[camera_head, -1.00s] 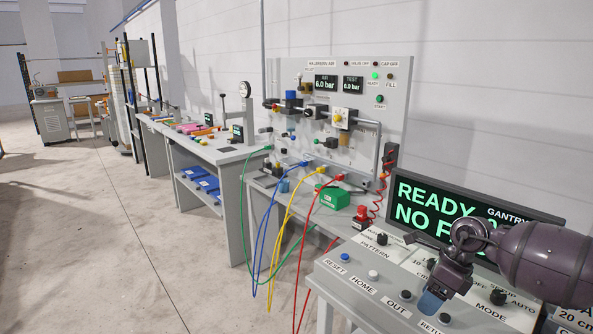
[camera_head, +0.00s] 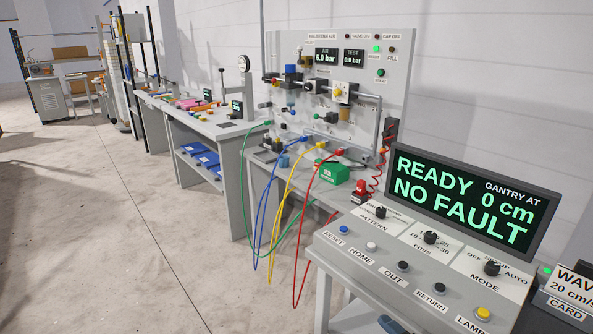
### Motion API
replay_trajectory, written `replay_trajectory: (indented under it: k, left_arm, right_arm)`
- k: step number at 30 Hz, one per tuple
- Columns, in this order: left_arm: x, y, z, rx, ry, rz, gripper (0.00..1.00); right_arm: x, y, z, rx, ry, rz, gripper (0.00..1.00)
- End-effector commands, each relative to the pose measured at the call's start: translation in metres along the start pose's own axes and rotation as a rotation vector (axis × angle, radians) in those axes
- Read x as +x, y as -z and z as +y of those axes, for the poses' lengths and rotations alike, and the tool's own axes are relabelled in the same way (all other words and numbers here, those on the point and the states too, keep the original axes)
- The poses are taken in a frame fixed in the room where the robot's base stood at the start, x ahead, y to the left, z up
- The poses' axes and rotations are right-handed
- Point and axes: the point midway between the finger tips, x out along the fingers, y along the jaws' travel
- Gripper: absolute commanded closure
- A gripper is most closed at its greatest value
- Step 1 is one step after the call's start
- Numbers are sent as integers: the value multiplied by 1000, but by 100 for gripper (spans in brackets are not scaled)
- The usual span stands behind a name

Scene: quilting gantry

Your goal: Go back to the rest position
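My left gripper and arm are not in view.
The console's display (camera_head: 473,204) reads READY, NO FAULT, gantry at 0 cm. Behind it stands an air test panel (camera_head: 400,75) with coloured hoses hanging in front. A workbench (camera_head: 236,170) stands farther back. The floor (camera_head: 100,230) at left is clear.

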Motion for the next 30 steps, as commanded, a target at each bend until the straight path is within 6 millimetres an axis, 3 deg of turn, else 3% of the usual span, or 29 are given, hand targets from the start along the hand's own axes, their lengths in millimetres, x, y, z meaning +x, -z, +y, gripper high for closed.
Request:
replay_trajectory:
  k: [9,15,20,27,30]
  left_arm:
    - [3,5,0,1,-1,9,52]
    - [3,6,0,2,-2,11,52]
    - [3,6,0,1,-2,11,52]
    - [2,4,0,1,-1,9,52]
    - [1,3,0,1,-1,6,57]
  right_arm:
    - [-114,-51,-52,616,-131,-573,40]
    - [-183,-59,-86,899,-184,-831,40]
    - [-208,-58,-99,1000,-202,-918,40]
    - [-211,-58,-100,1013,-203,-930,40]
    - [-211,-58,-100,1012,-203,-929,55]
